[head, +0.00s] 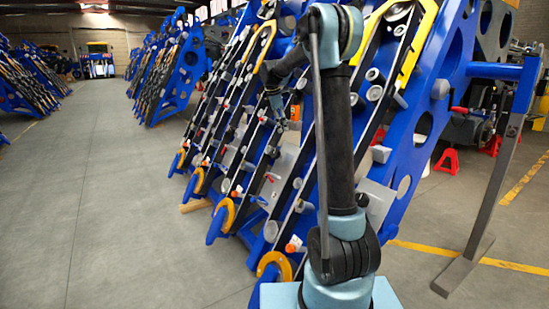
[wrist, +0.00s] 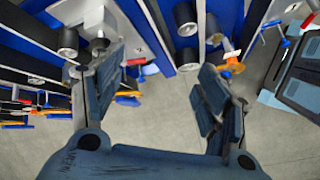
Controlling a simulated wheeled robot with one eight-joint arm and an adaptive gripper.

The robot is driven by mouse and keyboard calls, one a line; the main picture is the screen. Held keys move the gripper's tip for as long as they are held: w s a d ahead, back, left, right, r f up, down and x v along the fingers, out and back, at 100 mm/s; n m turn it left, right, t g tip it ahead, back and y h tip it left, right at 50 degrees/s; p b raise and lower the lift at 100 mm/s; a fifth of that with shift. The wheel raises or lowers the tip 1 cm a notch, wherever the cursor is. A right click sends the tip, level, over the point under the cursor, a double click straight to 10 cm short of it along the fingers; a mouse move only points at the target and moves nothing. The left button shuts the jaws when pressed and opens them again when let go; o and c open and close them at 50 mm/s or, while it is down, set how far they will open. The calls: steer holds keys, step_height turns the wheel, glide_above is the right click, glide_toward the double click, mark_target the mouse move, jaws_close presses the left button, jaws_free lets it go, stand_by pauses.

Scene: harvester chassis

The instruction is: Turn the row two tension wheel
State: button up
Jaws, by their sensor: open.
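My gripper (wrist: 163,90) is open and empty in the wrist view, its two dark blue-grey fingers spread wide with grey floor between them. In the head view my gripper (head: 279,112) hangs in front of the slanted blue harvester rows, partly behind my own arm. Orange-and-blue discs mark the low ends of the rows: the nearest disc (head: 273,267), a second disc (head: 222,216) and a third disc (head: 195,181). Small red and orange knobs sit along the rows. I cannot tell which part is the row two tension wheel. In the wrist view, dark rollers (wrist: 186,20) lie beyond the fingertips.
A blue chassis frame (head: 430,80) rises behind my arm, with a grey support leg (head: 490,200) at right. Red stands (head: 447,160) are behind it. More harvester units (head: 168,75) stand at the back. The floor at left (head: 100,200) is clear.

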mark_target(274, 152)
steer(key=w+a+f+n, duration=0.3)
steer(key=w+a+f, duration=0.1)
steer(key=w, duration=0.4)
steer(key=w+a+f+n, duration=0.3)
steer(key=w+a, duration=0.1)
steer(key=w, duration=0.3)
steer(key=shift+h, duration=0.4)
steer(key=x, duration=1.7)
steer(key=shift+w+d+f, duration=0.2)
steer(key=shift+w+d, duration=0.1)
steer(key=shift+m, duration=0.3)
steer(key=c, duration=1.1)
